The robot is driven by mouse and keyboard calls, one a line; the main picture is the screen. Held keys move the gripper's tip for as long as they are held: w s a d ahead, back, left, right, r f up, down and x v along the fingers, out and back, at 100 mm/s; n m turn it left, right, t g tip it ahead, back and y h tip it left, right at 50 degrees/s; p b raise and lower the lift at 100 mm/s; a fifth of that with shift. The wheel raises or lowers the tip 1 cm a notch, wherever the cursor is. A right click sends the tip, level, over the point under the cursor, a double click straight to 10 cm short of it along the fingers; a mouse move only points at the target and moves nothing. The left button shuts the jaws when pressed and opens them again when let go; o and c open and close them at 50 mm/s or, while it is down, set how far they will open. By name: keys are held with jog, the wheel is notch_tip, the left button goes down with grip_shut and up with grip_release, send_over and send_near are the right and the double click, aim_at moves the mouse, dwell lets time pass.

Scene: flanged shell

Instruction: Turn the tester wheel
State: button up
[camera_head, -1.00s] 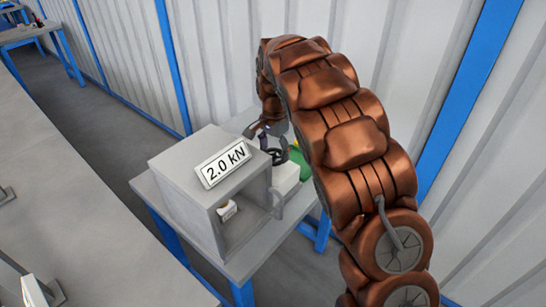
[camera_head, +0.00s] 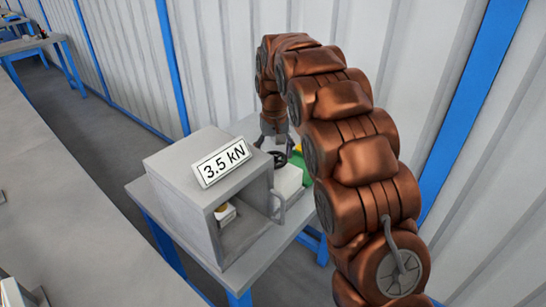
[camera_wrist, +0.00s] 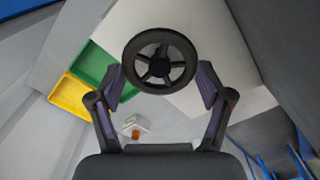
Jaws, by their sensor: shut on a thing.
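The tester is a grey box (camera_head: 178,178) on a small table, open at the front, with a display (camera_head: 221,163) reading 3.5 kN. A small pale part with a yellowish top (camera_head: 225,212) sits inside it. The black spoked tester wheel (camera_wrist: 160,60) is large in the wrist view. In the head view the wheel (camera_head: 279,158) shows beside the box, under my arm. My gripper (camera_wrist: 160,80) has a finger on each side of the wheel and is shut on its rim. In the head view my arm partly hides the gripper.
Green (camera_wrist: 100,65) and yellow (camera_wrist: 68,95) trays lie beside the wheel's white housing (camera_head: 287,180). A corrugated wall runs behind the table, and a long grey bench (camera_head: 70,220) is at left.

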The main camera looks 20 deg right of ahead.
jog(key=shift+s+f+n+b, duration=0.15)
jog(key=shift+n+b, duration=0.1)
jog(key=shift+n, duration=0.8)
jog(key=shift+w+f+n+b, duration=0.15)
jog(key=shift+n+b, duration=0.1)
jog(key=shift+n, duration=0.8)
jog(key=shift+s, duration=0.1)
jog(key=o, duration=1.1)
jog(key=shift+a+r, duration=0.1)
jog(key=shift+r, duration=0.1)
jog(key=shift+r, duration=0.15)
jog(key=shift+w+r, duration=0.25)
jog(key=shift+r, duration=0.35)
jog(key=shift+s+r, duration=0.1)
jog(key=shift+r, duration=2.9)
